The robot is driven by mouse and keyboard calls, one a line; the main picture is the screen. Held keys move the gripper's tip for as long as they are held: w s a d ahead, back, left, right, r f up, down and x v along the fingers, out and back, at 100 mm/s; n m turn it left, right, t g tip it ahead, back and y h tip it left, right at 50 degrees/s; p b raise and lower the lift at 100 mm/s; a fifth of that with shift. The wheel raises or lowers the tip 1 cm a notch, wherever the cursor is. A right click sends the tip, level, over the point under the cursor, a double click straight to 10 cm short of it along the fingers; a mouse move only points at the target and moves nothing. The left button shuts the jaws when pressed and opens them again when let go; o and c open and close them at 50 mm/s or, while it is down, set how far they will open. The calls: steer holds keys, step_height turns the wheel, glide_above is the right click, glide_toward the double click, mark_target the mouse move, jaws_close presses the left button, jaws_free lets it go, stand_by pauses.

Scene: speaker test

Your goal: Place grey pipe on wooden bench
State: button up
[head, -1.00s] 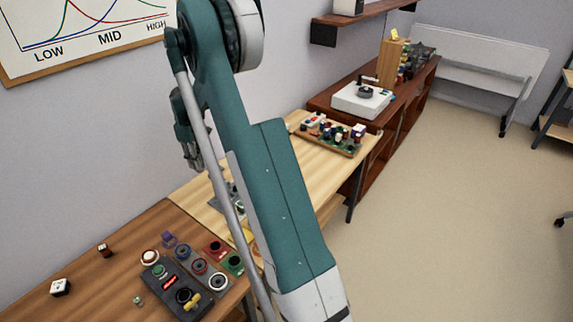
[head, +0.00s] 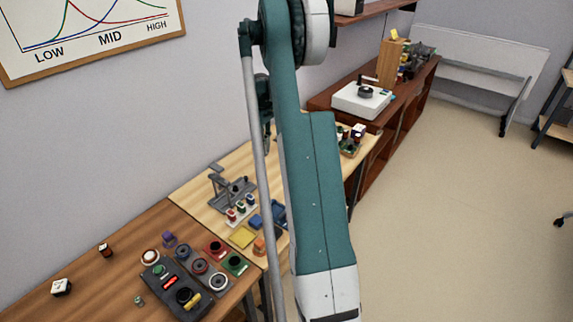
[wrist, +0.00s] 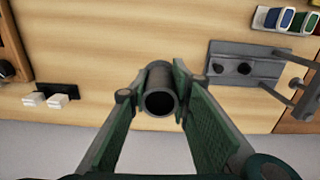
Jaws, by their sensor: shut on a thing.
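My gripper (wrist: 160,92) is shut on the grey pipe (wrist: 159,80), a dark grey hollow tube seen by its open end between the two green fingers. The light wooden bench (wrist: 105,45) lies behind the pipe in the wrist view. The gap between pipe and bench cannot be judged there. In the head view the wooden bench (head: 192,194) runs along the wall. There my gripper is mostly hidden behind my arm, and the pipe cannot be made out.
A grey stand with pegs (head: 232,188) is on the bench; it also shows in the wrist view (wrist: 245,66). Near it are a yellow tray (head: 242,236) and small coloured parts. A black control box (head: 180,292) is in front. A white turntable (head: 362,99) stands farther back.

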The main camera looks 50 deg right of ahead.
steer(key=s+d, duration=0.2)
steer(key=d, duration=0.1)
steer(key=shift+s+m, duration=0.3)
glide_toward(274, 170)
steer(key=shift+w+b, duration=0.1)
steer(key=shift+b, duration=0.2)
stand_by(0.5)
steer(key=shift+f, duration=1.9)
steer(key=shift+f+b, duration=0.15)
steer(key=shift+b, duration=0.2)
steer(key=o, duration=0.9)
